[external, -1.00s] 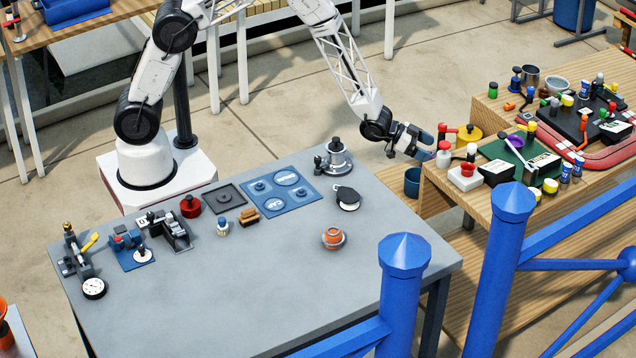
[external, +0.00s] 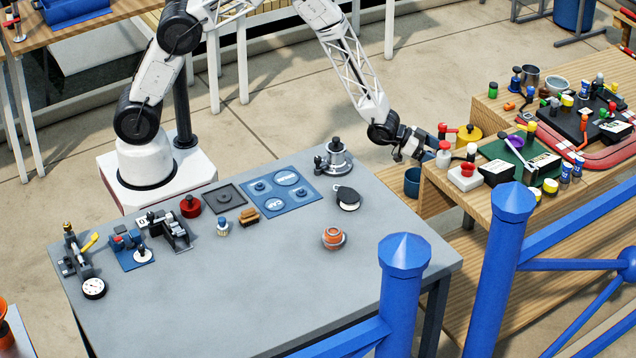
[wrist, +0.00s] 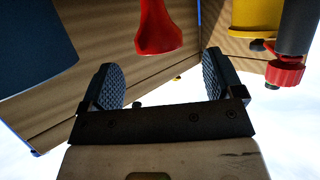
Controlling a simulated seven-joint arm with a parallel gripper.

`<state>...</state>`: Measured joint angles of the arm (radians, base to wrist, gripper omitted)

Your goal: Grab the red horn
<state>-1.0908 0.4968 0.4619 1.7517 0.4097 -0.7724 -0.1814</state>
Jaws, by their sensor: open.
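In the wrist view, a red flared horn (wrist: 157,28) shows at the top centre, its wide end towards my gripper. My gripper (wrist: 163,82) is open and empty, with its two ribbed pads apart. The horn shows ahead of the gap between the pads, apart from both; its other end is cut off by the frame. In the external view, my gripper (external: 424,145) is at the near left corner of the wooden bench (external: 432,178), beside a cluster of red-topped items. I cannot tell which red part there is the horn.
In the wrist view, a dark cylinder with a red collar (wrist: 286,73) is at the right. A blue pot (external: 412,181) is below my gripper.

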